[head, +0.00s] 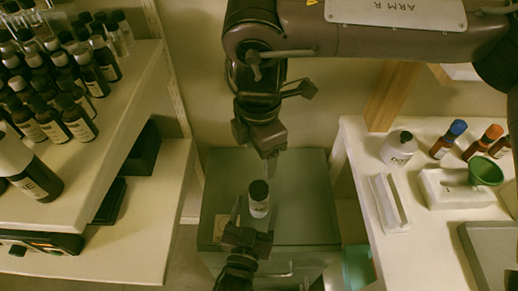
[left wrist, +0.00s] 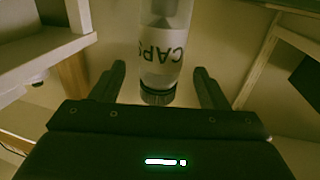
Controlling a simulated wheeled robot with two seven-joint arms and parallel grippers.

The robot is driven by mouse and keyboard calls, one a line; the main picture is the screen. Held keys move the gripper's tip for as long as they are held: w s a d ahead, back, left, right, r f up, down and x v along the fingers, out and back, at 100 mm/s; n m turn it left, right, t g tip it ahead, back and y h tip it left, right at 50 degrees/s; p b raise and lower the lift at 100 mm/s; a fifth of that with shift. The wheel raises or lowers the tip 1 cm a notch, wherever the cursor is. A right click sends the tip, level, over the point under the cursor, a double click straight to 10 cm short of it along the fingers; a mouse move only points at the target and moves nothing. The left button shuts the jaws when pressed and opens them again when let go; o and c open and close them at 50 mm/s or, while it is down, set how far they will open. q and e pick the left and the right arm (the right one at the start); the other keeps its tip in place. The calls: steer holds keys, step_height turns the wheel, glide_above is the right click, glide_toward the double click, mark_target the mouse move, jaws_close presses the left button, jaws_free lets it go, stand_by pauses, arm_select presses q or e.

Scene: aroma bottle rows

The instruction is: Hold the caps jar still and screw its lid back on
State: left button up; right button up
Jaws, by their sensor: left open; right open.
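I cannot tell how tightly the lid sits. My left gripper (head: 253,215) is open, its fingers on either side of the jar, with gaps showing in the wrist view. My right gripper (head: 271,158) is open and empty, pointing down just above and behind the lid.
The cabinet top (head: 310,215) is mostly clear. A shelf (head: 130,115) at left holds rows of dark bottles. A white table (head: 420,235) at right holds a white bottle (head: 398,149), amber bottles and a green funnel (head: 486,171). My right arm spans the top.

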arm_select(q)
steer(key=v, duration=0.5)
steer(key=shift+s+a, duration=0.1)
steer(key=shift+s, duration=0.25)
